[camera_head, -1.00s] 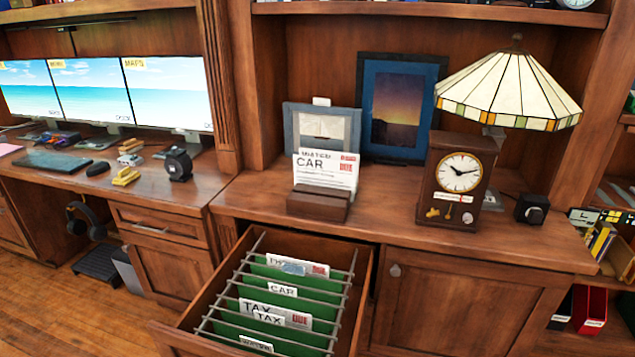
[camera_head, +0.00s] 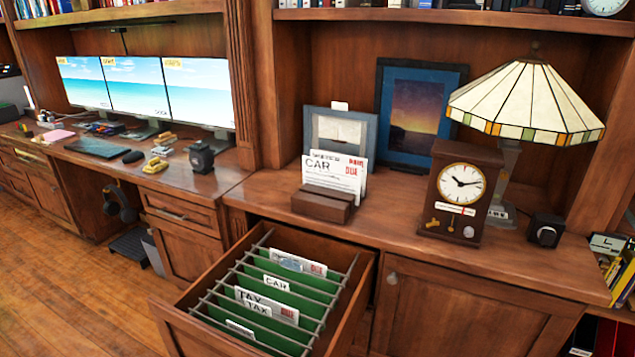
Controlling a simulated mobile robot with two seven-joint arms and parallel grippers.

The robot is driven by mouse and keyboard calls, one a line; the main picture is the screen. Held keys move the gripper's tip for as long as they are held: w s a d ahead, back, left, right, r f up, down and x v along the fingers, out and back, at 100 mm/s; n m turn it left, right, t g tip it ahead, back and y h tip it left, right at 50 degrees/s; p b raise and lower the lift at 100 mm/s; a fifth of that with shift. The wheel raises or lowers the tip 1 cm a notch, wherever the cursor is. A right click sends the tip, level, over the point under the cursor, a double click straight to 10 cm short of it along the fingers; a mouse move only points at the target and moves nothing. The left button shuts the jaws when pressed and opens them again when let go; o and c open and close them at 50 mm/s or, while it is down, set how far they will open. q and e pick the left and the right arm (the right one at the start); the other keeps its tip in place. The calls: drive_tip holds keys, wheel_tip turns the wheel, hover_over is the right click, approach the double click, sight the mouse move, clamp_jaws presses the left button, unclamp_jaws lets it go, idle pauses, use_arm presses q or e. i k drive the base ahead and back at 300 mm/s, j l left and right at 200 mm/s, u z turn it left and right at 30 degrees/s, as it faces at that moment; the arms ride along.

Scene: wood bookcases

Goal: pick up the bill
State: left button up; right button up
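The bill (camera_head: 333,174) is a white sheet with the words CAR and DUE on it. It stands upright, leaning slightly, in a brown wooden holder (camera_head: 322,204) on the cabinet top. At least one more white sheet shows behind it. Below, an open drawer (camera_head: 188,327) holds green hanging folders (camera_head: 283,313) with tabs such as CAR and TAX, and some white papers (camera_head: 268,303) marked DUE stand in them. Neither of my grippers is in view.
The open drawer juts out in front of the holder. A clock (camera_head: 460,190), a stained-glass lamp (camera_head: 528,100) and a small black box (camera_head: 545,229) stand to the right. Two framed pictures (camera_head: 418,115) stand behind. Wood floor (camera_head: 70,270) is free at the left.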

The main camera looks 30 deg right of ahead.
sight(331, 181)
drive_tip(key=l+u, duration=0.25)
drive_tip(key=k+l+u, duration=0.25)
drive_tip(key=l, duration=0.15)
drive_tip(key=l+u, duration=0.4)
drive_tip(key=l, duration=0.4)
